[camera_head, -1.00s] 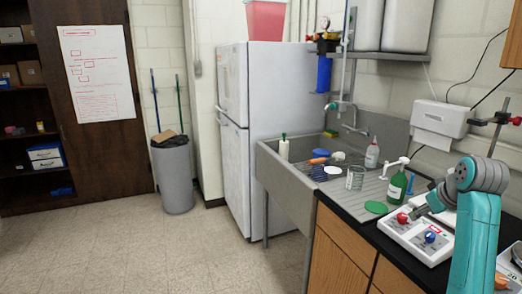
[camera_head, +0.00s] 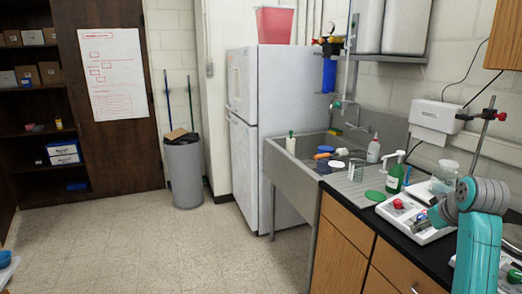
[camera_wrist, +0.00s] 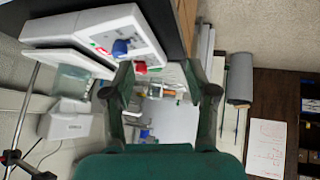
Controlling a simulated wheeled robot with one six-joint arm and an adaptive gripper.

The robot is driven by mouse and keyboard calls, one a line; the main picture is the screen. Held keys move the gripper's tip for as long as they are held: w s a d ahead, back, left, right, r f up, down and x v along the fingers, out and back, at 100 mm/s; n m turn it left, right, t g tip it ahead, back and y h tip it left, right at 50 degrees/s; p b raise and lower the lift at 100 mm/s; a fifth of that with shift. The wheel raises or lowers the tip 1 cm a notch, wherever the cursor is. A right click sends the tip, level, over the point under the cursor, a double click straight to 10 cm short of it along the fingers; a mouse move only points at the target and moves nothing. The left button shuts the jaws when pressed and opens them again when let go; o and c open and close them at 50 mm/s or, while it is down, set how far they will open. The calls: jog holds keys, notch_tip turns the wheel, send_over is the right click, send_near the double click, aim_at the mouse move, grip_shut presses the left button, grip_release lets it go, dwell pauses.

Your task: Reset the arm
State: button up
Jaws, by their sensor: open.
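My teal arm (camera_head: 478,250) stands folded at the right edge of the head view. My gripper (camera_wrist: 160,75) is open and empty in the wrist view, its two dark green fingers spread apart with nothing between them. In the head view my gripper (camera_head: 422,222) shows small and grey, in front of the white hotplate stirrer (camera_head: 408,214) with red and blue knobs. I cannot tell how near it is to the stirrer. The stirrer also shows in the wrist view (camera_wrist: 95,35), left of the fingers.
A black counter (camera_head: 400,245) with wooden cabinets lies at the right. A sink (camera_head: 285,165), a white fridge (camera_head: 275,100) and a grey bin (camera_head: 184,172) stand beyond. A dark shelf (camera_head: 75,195) is at the left. The tiled floor (camera_head: 150,250) between is clear.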

jog(key=s+a+f, duration=0.1)
jog(key=a+f, duration=0.1)
jog(key=f, duration=0.4)
jog(key=s+a+f, duration=0.1)
jog(key=a+f, duration=0.2)
jog(key=f, duration=0.3)
jog(key=s+a+f+m+t, duration=0.1)
jog(key=s+a+f+t, duration=0.1)
jog(key=s+a+f, duration=0.55)
jog(key=s+a+f+m+t, duration=0.1)
jog(key=s+a+f, duration=0.4)
jog(key=s+f, duration=0.6)
jog(key=s+a+f+t, duration=0.1)
jog(key=s+a, duration=0.3)
jog(key=s, duration=0.5)
jog(key=s+a+f+t, duration=0.1)
jog(key=s+a, duration=0.3)
jog(key=s, duration=0.5)
jog(key=s+a+r+t, duration=0.1)
jog(key=s+r, duration=0.5)
jog(key=s, duration=0.2)
jog(key=s+a+r+t+y, duration=0.1)
jog(key=s+r, duration=0.5)
jog(key=s, duration=0.3)
jog(key=shift+a, duration=0.25)
jog(key=shift+c, duration=0.2)
